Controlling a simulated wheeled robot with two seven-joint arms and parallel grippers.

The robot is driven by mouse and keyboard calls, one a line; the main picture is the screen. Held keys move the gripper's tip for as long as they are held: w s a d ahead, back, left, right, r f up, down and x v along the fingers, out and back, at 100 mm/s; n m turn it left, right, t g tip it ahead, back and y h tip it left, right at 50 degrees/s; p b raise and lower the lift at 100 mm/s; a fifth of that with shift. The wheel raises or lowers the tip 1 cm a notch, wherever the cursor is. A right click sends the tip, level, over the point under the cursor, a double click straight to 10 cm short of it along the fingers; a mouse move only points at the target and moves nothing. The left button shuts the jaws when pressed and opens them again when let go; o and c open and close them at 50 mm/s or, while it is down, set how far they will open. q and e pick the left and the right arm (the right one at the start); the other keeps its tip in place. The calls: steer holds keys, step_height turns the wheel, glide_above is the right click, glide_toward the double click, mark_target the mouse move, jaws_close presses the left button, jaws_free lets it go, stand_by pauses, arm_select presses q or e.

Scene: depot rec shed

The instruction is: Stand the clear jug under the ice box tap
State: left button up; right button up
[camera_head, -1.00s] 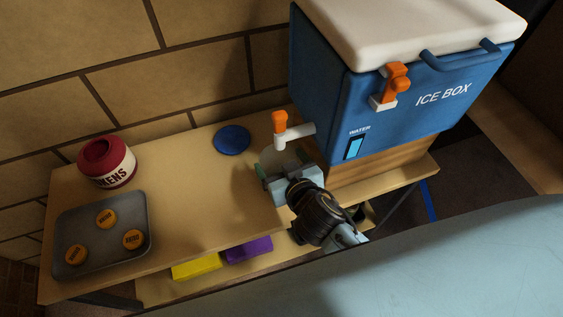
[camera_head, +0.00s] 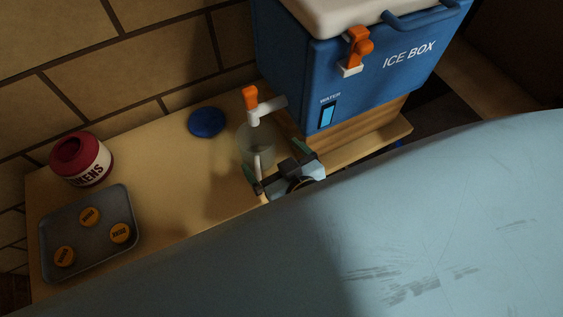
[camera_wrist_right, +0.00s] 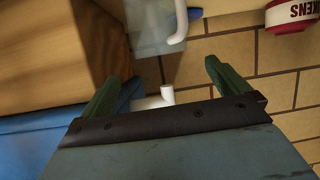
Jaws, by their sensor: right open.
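The clear jug (camera_head: 257,142) stands upright on the table. In the head view its mouth lies just below the white spout of the tap (camera_head: 254,112), which has an orange lever. The tap sticks out of the blue ice box (camera_head: 365,75). My right gripper (camera_head: 277,164) is open at the near side of the jug, with the jug's pale handle close to one finger. In the right wrist view, the jug (camera_wrist_right: 148,38) and its white handle (camera_wrist_right: 182,22) show beyond the open fingers (camera_wrist_right: 169,75), with nothing between the fingertips. My left gripper is not in view.
A blue round item (camera_head: 206,122) lies behind the jug to the left. A red and white container (camera_head: 80,158) and a grey tray (camera_head: 133,208) with orange discs are at the left. The wooden block (camera_head: 365,128) under the ice box is right of the jug. The middle table is clear.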

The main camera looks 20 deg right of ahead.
steer(key=shift+v, duration=1.65)
stand_by(1.2)
